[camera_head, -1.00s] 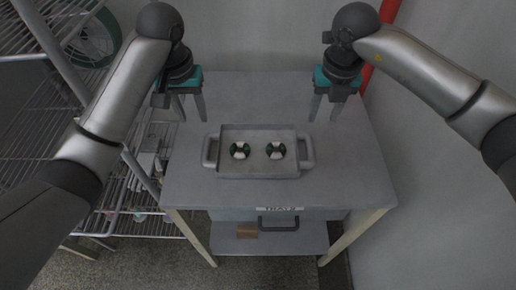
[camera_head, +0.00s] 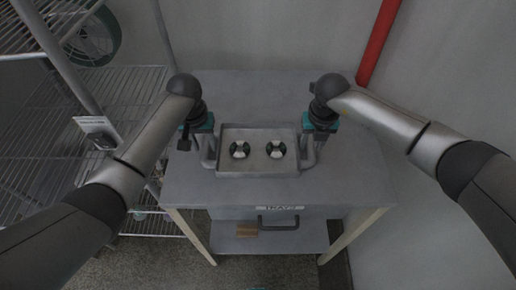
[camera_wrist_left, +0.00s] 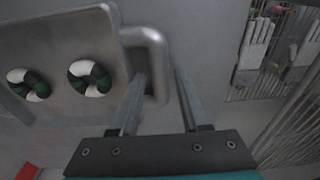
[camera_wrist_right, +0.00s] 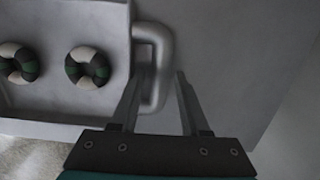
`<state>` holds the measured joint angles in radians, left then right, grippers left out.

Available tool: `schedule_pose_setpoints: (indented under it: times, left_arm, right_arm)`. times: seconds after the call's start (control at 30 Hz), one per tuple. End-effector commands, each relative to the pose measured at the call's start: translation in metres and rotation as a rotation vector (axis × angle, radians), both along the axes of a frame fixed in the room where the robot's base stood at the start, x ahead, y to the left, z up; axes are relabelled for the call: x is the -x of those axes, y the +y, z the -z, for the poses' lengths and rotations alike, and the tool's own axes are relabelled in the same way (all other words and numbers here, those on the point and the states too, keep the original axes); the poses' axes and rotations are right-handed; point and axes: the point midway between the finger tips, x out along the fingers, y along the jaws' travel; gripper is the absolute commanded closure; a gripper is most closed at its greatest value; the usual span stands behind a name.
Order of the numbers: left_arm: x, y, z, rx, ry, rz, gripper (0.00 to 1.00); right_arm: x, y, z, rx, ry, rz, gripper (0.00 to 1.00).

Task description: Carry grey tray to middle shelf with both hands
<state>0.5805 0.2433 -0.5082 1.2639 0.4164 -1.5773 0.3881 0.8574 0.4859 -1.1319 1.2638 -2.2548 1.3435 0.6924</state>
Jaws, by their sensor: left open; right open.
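The grey tray (camera_head: 258,167) lies on the grey table, with two green-and-white rings (camera_head: 239,149) (camera_head: 276,149) in it. Its left handle (camera_head: 208,152) and right handle (camera_head: 308,150) stick out at the sides. My left gripper (camera_wrist_left: 158,85) is open, with one finger inside the left handle's loop (camera_wrist_left: 158,60) and the other outside it. My right gripper (camera_wrist_right: 160,82) is open around the right handle (camera_wrist_right: 163,45) in the same way. The middle shelf cannot be told for certain.
The table (camera_head: 345,185) has bare top around the tray and a labelled drawer (camera_head: 277,213) below. A wire rack (camera_head: 120,85) with several shelves stands at the left, with a tag (camera_head: 97,130) on it. A red pipe (camera_head: 380,40) runs along the wall.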

Motion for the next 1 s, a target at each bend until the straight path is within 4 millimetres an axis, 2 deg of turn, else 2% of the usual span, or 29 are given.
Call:
schedule_pose_setpoints:
  times: [0.43, 0.83, 1.0]
  left_arm:
    - [-0.0006, -0.0002, 0.0065, 0.000, 0.000, 0.001, 0.55]
    - [-0.0006, 0.0000, 0.0062, 0.000, 0.000, 0.001, 1.00]
    - [-0.0007, 0.0000, 0.0060, 0.000, 0.000, 0.001, 1.00]
  right_arm:
    - [-0.0004, -0.0004, 0.0066, 0.001, 0.001, -0.001, 0.55]
    - [-0.0005, -0.0003, 0.0063, 0.001, 0.001, 0.000, 1.00]
    - [-0.0005, -0.0003, 0.0062, 0.001, 0.001, 0.000, 1.00]
